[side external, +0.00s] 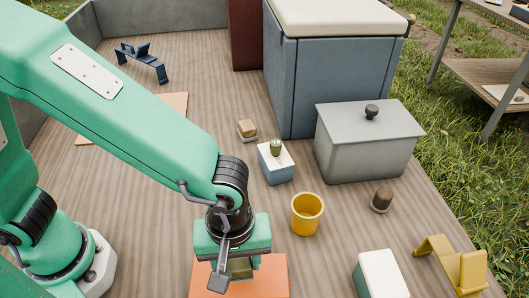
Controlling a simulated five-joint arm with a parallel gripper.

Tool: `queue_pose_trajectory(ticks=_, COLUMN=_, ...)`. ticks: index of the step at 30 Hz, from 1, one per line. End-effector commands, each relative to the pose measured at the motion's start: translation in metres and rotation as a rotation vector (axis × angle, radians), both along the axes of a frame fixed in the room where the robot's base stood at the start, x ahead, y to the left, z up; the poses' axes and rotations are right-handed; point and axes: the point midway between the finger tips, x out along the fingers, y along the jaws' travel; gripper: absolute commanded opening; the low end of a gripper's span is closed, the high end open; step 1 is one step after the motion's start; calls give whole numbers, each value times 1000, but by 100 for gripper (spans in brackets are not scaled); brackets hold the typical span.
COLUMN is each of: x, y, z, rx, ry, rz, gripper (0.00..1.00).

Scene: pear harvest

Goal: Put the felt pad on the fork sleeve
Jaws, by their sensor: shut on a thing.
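My gripper (240,272) points down at the bottom of the side external view, low over a flat orange square (275,284). It is shut on a small olive-brown piece (240,267), mostly hidden by the jaws and wrist. I cannot tell for sure whether this piece is the felt pad, or whether it touches the orange square. No thing is plainly the fork sleeve. A bent yellow piece (468,270) stands at the bottom right, and a dark blue bracket-like piece (142,58) lies at the far left.
A yellow cup (307,214), a small white-topped box (276,170) with a green item, a grey lidded bin (362,150) and a brown knob-like piece (381,200) stand to the right. A tan block (247,129) lies behind my arm. A white-topped block (382,275) is at lower right.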

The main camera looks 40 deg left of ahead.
Motion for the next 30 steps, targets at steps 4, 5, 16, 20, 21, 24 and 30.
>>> queue_pose_trajectory(ticks=4, x=0, y=0, z=-6, rx=-1, ry=-1, rz=0, gripper=25)
queue_pose_trajectory(ticks=5, x=0, y=0, z=-6, rx=-1, ry=-1, rz=0, gripper=25)
queue_pose_trajectory(ticks=16, x=0, y=0, z=-32, rx=2, ry=2, rz=0, gripper=25)
queue_pose_trajectory(ticks=20, x=0, y=0, z=-43, rx=1, ry=1, rz=0, gripper=25)
queue_pose_trajectory(ticks=21, x=0, y=0, z=-45, rx=-1, ry=-1, rz=0, gripper=25)
queue_pose_trajectory(ticks=24, x=0, y=0, z=-46, rx=-1, ry=-1, rz=0, gripper=25)
queue_pose_trajectory(ticks=30, x=0, y=0, z=-46, rx=-1, ry=-1, rz=0, gripper=25)
